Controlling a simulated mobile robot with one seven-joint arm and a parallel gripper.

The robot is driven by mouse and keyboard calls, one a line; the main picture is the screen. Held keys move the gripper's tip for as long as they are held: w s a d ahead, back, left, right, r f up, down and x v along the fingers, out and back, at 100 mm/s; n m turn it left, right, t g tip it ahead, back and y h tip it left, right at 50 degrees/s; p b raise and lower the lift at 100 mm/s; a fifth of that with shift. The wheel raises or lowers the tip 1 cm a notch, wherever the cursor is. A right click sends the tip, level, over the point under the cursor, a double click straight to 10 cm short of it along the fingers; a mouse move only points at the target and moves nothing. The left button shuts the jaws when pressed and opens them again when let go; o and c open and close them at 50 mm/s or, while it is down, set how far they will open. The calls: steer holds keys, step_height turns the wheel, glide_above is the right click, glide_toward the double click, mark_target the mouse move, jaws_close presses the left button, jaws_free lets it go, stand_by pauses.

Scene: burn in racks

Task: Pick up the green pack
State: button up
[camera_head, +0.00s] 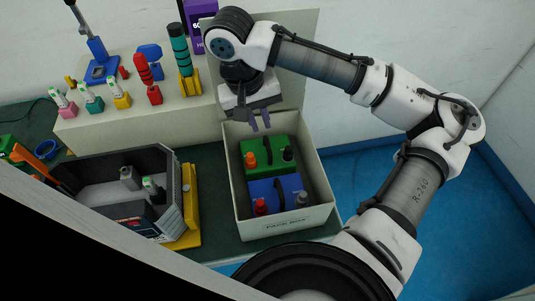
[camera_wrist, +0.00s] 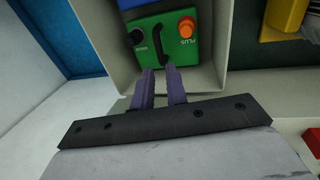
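The green pack (camera_head: 265,151) lies in the far half of a pale box (camera_head: 283,226) marked "PACK BOX". It has an orange terminal, a dark terminal and a black handle across its top. It also shows in the wrist view (camera_wrist: 188,55), with the black handle (camera_wrist: 166,46) running up and down. A blue pack (camera_head: 272,187) lies beside it, nearer the box front. My gripper (camera_head: 259,124) is above the far edge of the box. Its two fingers (camera_wrist: 160,73) are apart with nothing between them, short of the handle in the wrist view.
The box walls surround both packs closely, and the raised lid stands behind. A shelf (camera_head: 120,126) with several coloured tools stands at the back left.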

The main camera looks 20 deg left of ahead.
steer(key=f, duration=0.3)
steer(key=d+f, duration=0.1)
steer(key=f, duration=0.2)
steer(key=w+f+p, duration=0.1)
steer(key=f, duration=0.2)
steer(key=shift+d, duration=0.2)
steer(key=shift+c, duration=0.3)
steer(key=shift+r, duration=0.1)
jaws_close()
steer(key=shift+w+r, duration=0.1)
steer(key=shift+r, duration=0.05)
stand_by(0.9)
